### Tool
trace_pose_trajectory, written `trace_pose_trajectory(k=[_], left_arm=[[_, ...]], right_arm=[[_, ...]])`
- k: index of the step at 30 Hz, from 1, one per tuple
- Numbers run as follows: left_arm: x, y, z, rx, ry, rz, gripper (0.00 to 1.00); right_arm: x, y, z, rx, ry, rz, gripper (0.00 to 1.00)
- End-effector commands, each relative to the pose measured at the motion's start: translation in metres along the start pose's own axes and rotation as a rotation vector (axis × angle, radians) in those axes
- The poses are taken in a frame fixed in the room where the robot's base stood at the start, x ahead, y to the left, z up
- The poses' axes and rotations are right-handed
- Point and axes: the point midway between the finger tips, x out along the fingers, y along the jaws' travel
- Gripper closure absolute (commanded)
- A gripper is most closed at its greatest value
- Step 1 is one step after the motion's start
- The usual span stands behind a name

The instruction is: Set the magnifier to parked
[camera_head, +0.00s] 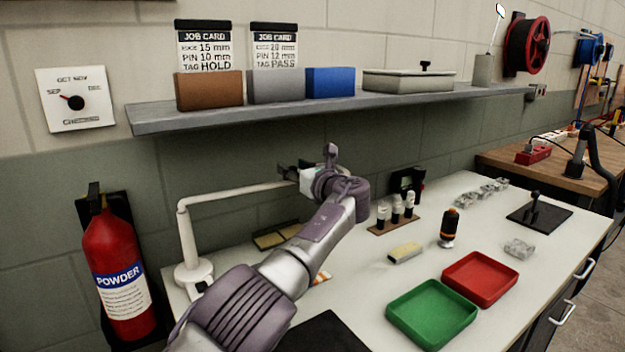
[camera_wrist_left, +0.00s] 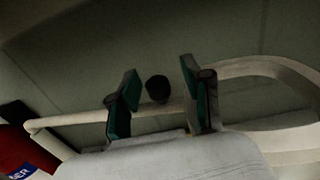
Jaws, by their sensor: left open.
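The magnifier is a white lamp-like stand (camera_head: 190,240) at the left end of the bench. Its horizontal arm (camera_head: 235,190) reaches right to my left gripper (camera_head: 294,173), which hides its far end in the head view. In the left wrist view, the magnifier's pale arm (camera_wrist_left: 75,121) runs behind the fingers to a large white ring (camera_wrist_left: 275,66) at the right. A round black knob (camera_wrist_left: 157,88) shows between the open fingers of my left gripper (camera_wrist_left: 158,85). I cannot tell whether the fingers touch it. My right gripper is not in view.
A green tray (camera_head: 432,312) and a red tray (camera_head: 480,278) lie on the bench. A grey shelf (camera_head: 300,112) with boxes juts from the wall above my left arm. A red fire extinguisher (camera_head: 117,265) hangs left of the bench. Bench space right of the red tray is mostly clear.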

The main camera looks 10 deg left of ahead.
Motion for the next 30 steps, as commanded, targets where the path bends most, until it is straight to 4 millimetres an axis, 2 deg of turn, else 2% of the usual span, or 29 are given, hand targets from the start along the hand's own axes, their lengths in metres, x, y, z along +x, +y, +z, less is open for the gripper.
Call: trace_pose_trajectory(k=[8, 15, 21, 30], left_arm=[[-0.022, 0.003, -0.002, -0.003, 0.003, -0.001, 0.51], [-0.072, 0.002, -0.001, -0.002, 0.003, -0.002, 0.51], [-0.102, 0.002, 0.000, 0.000, 0.003, -0.002, 0.51], [-0.112, 0.003, 0.000, 0.000, 0.003, 0.001, 0.51]], right_arm=[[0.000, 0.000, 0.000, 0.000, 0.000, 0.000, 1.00], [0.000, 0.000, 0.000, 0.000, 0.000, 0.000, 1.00], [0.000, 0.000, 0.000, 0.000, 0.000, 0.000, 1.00], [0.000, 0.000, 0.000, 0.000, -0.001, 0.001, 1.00]])
